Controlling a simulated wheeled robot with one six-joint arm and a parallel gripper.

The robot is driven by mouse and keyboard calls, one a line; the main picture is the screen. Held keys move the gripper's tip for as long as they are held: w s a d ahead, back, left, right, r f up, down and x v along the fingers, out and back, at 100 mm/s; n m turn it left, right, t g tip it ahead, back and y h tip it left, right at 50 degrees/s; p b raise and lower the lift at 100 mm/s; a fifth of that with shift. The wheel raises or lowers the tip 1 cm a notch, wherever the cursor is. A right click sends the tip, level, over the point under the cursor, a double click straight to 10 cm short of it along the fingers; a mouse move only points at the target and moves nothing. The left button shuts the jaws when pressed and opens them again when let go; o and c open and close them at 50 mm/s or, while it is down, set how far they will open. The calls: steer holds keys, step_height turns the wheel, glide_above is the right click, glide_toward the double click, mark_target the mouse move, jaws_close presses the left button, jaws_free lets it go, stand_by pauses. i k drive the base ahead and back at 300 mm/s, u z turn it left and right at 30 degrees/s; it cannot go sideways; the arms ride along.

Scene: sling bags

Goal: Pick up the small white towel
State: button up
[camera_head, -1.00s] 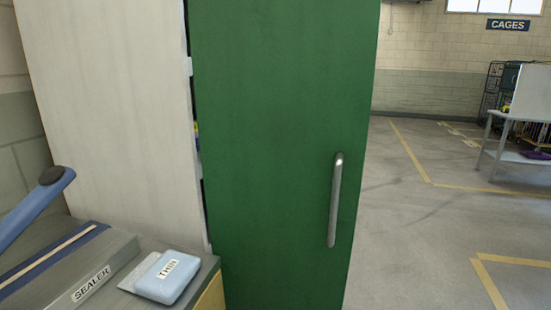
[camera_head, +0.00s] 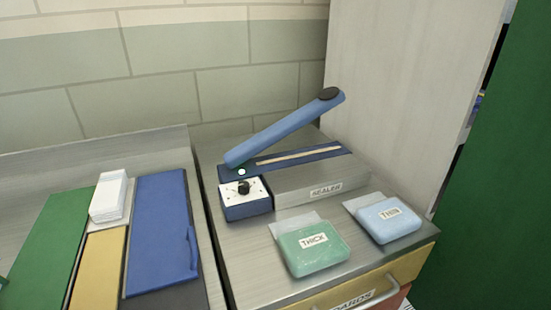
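A small white thing (camera_head: 109,197), layered like a folded towel or stack, lies at the left in the head view. It rests on the left worktop at the far end of a yellow panel, between a green panel and a blue panel. I cannot tell for sure that it is the towel. My gripper is not in view.
A sealer (camera_head: 320,186) with a raised blue arm (camera_head: 285,128) stands on the right-hand bench. A green THICK pack (camera_head: 313,250) and a light blue THIN pack (camera_head: 388,219) lie before it. A blue panel (camera_head: 158,235) flanks the white thing. A green door (camera_head: 490,220) stands at right.

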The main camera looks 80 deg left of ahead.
mark_target(108, 201)
steer(key=u, duration=3.3)
steer(key=k, duration=0.45)
steer(key=u, duration=0.9)
steer(key=i, duration=1.1)
steer(key=z, duration=0.9)
